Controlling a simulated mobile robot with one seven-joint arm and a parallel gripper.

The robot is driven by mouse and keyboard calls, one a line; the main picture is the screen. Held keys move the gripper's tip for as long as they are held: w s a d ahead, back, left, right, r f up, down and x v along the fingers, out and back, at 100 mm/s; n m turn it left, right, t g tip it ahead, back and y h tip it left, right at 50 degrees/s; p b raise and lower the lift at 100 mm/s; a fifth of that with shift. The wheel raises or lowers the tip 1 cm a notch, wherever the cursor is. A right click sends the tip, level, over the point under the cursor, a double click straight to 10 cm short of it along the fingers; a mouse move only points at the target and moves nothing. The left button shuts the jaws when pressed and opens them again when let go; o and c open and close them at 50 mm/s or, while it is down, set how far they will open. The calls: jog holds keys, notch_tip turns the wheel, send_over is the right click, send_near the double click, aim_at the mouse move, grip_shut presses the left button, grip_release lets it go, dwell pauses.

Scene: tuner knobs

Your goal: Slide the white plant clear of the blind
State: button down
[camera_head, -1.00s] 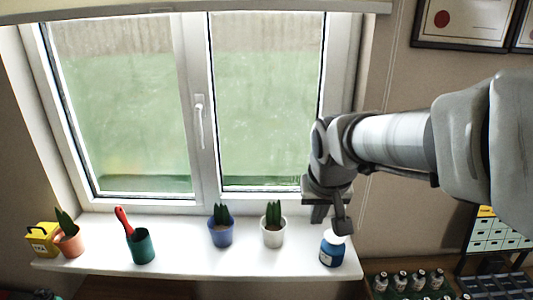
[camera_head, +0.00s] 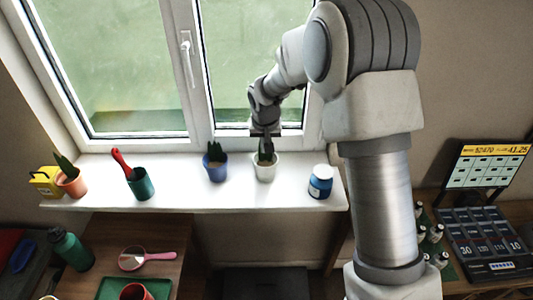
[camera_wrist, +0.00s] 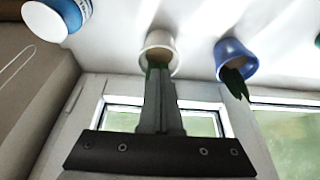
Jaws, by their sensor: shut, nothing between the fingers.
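The white plant, a small white pot (camera_head: 264,173) with a dark green plant, stands upright on the white sill (camera_head: 240,197), right of the blue pot. My gripper (camera_head: 266,140) is shut and empty, right at the plant on its window side. In the wrist view the shut fingers (camera_wrist: 158,78) overlap the plant's leaves below the white pot's rim (camera_wrist: 158,46). They hide much of the plant, and I cannot tell whether they touch it. The blind is not visible in the current frames.
A blue pot with a plant (camera_head: 215,172) stands left of the white one; a blue-and-white jar (camera_head: 320,183) stands to its right. A green cup (camera_head: 140,186) and an orange pot (camera_head: 72,184) are farther left. The window handle (camera_head: 188,55) is above. The sill before the white pot is clear.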

aim_at(265, 171)
jog(key=p+x, duration=0.1)
jog(key=x, duration=0.8)
jog(key=shift+w+f, duration=0.15)
jog(key=shift+f, duration=0.15)
